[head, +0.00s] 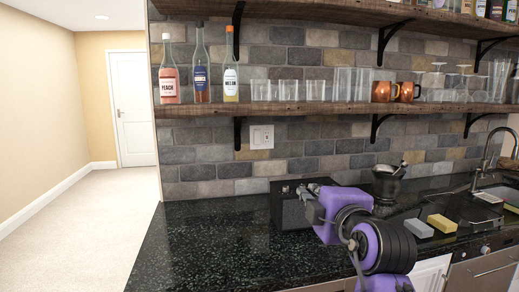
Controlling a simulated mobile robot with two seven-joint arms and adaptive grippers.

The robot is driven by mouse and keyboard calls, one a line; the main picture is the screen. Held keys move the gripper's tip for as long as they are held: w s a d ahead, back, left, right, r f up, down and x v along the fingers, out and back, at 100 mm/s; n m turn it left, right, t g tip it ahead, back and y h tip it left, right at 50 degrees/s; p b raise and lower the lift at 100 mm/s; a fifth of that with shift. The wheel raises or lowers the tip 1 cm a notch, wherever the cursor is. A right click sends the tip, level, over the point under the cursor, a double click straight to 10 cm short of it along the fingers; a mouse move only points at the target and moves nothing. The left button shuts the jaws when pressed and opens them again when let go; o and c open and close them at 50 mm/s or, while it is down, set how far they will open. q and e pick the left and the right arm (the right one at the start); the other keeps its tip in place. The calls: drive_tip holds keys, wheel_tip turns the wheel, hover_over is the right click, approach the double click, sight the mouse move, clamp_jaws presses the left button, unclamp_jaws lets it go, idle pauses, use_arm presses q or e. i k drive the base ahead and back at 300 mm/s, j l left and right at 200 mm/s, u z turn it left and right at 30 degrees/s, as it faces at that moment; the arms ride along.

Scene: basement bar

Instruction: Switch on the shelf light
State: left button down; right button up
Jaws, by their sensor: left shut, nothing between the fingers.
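A white wall plate (262,137) with a switch is on the brick wall, just under the lower wooden shelf (340,108). Its switch is too small to read as on or off. I see no clear glow from a shelf light. My left gripper (303,190) is over the counter, below and to the right of the plate and apart from it. It is shut and empty, its fingers small and dark against a black box. My purple arm hides part of the counter behind it. My right gripper is not in view.
The black box (288,213) stands on the dark counter (210,245) by my gripper. Bottles (201,72), glasses and copper mugs (381,92) line the lower shelf. A black bracket (238,133) is left of the plate. Sponges (441,223) and a sink are at right.

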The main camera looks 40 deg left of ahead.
sight(257, 135)
drive_tip(key=i+j, duration=0.25)
drive_tip(key=j, duration=0.15)
drive_tip(key=i+j, duration=0.25)
drive_tip(key=j, duration=0.2)
drive_tip(key=i+j, duration=0.25)
drive_tip(key=j, duration=0.15)
drive_tip(key=i+j, duration=0.25)
drive_tip(key=j, duration=0.15)
